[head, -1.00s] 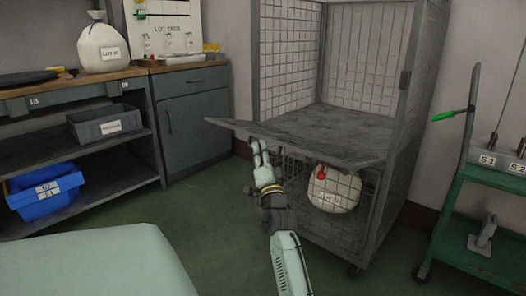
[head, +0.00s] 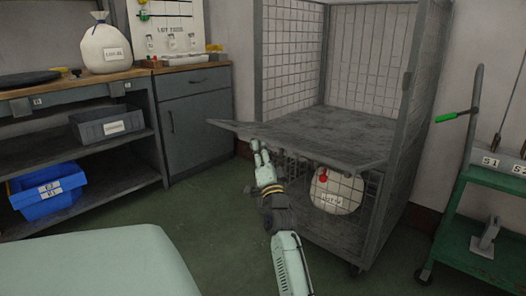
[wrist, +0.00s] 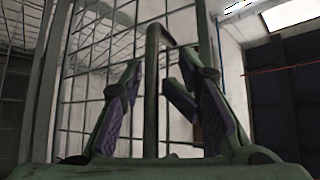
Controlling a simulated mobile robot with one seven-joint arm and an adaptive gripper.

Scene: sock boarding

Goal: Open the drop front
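The wire cage trolley (head: 405,120) stands right of centre in the head view. Its drop front, seen as a grey panel (head: 290,142), juts out from the front at about mid-height, roughly level. My gripper (head: 260,156) is at the panel's outer edge, near its left end and just under it. In the wrist view my gripper (wrist: 160,105) has its two purple-padded fingers apart. A greenish bar (wrist: 152,95) with a bent top stands between them, and gaps show beside it. Whether the fingers touch the panel is hidden.
A white sack (head: 334,192) with a red item sits behind the cage's lower mesh. A green cart (head: 482,225) stands at the right. A workbench with shelves (head: 105,172) and a blue bin (head: 47,195) is at the left. The floor between is clear.

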